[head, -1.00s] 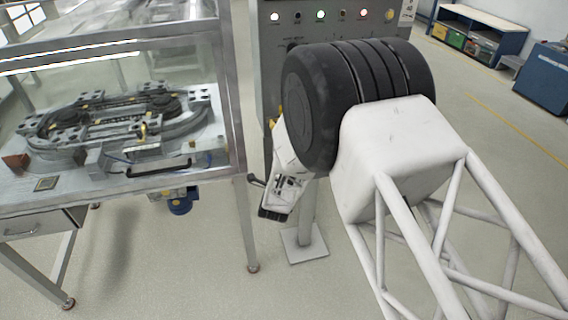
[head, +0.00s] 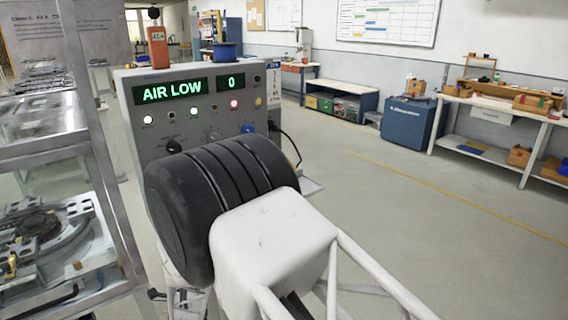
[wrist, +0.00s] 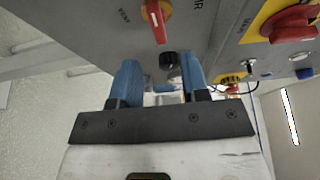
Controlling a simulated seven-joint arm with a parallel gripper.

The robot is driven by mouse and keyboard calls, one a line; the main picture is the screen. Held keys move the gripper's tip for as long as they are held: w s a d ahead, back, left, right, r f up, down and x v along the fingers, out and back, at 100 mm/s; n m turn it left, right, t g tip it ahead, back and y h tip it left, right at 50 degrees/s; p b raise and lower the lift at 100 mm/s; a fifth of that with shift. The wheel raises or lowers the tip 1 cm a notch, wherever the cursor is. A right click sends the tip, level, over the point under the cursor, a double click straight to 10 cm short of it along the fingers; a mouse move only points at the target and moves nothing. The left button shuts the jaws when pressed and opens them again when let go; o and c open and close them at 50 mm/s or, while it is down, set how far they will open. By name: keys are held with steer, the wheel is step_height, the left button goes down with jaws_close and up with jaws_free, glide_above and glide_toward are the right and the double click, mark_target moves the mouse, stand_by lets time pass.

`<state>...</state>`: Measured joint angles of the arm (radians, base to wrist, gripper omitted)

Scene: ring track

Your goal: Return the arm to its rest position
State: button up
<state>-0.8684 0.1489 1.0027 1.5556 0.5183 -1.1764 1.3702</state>
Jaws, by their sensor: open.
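My gripper (wrist: 161,70) shows in the wrist view with its two blue fingers apart and nothing held between them. It is at the underside or front of a grey control panel (wrist: 222,25). A red handle (wrist: 156,20) by the word VENT lies just beyond the fingertips, and a dark round knob (wrist: 168,60) appears between them. I cannot tell whether a finger touches either. In the head view my white and black arm stands in front of the control panel (head: 130,100), and the fingers are hidden.
The panel's display (head: 172,91) reads AIR LOW and another reads 0. A red button on yellow (wrist: 292,22) is at the right in the wrist view. A framed glass enclosure (head: 95,150) stands close on the left. Open floor (head: 430,230) lies to the right, before benches.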

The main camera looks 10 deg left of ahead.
steer(key=w+d+r+n+g+h, duration=0.1)
steer(key=w+d+r+n+g, duration=0.4)
steer(key=d+r, duration=0.95)
steer(key=s+d+r+n+g+h, duration=0.1)
steer(key=s+d+r, duration=0.1)
steer(key=d+r, duration=0.55)
steer(key=s+d+r+n+g+h, duration=0.15)
steer(key=d+r, duration=0.25)
steer(key=d, duration=0.6)
steer(key=s+d+r+n+g+h, duration=0.1)
steer(key=s+d+r+n, duration=0.15)
steer(key=s+d, duration=0.5)
steer(key=s+d+r+n+g+h, duration=0.15)
steer(key=s+d+r, duration=0.25)
steer(key=s+d, duration=0.4)
steer(key=s+d+n+g, duration=0.1)
steer(key=s+d+g, duration=0.1)
steer(key=s+d, duration=0.4)
steer(key=s+d+r+n+g+h, duration=0.1)
steer(key=s+d, duration=0.5)
steer(key=s, duration=0.5)
steer(key=shift+g, duration=0.4)
